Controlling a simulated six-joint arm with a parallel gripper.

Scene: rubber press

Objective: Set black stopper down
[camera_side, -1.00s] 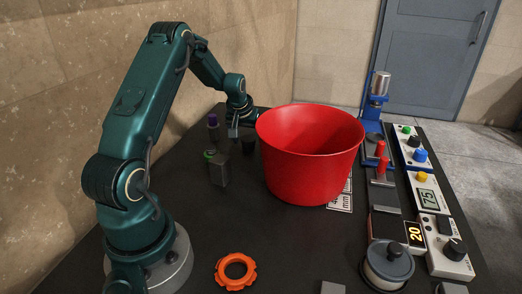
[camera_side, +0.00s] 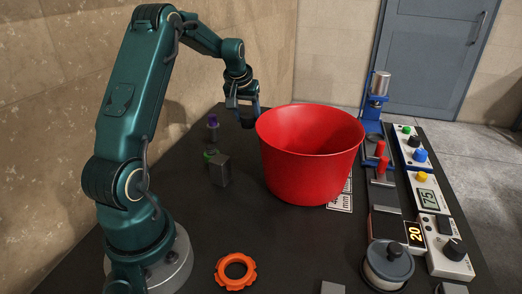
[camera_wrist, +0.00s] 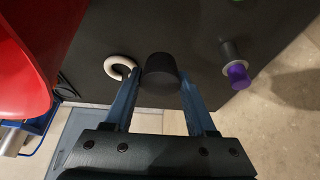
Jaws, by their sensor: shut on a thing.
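The black stopper (camera_wrist: 160,72) is between the two blue fingers of my gripper (camera_wrist: 160,92) in the wrist view. My gripper is shut on it. In the side view my gripper (camera_side: 246,112) holds the black stopper (camera_side: 248,123) above the dark table, just left of the red tub's rim. The fingers point down. Whether the stopper clears the table by much is hard to tell.
A large red tub (camera_side: 310,160) stands right of my gripper and shows in the wrist view (camera_wrist: 22,75). A purple-topped vial (camera_side: 213,128) and a grey block (camera_side: 219,170) stand to the left. A white ring (camera_wrist: 118,67) lies near the stopper. An orange ring (camera_side: 236,271) lies in front.

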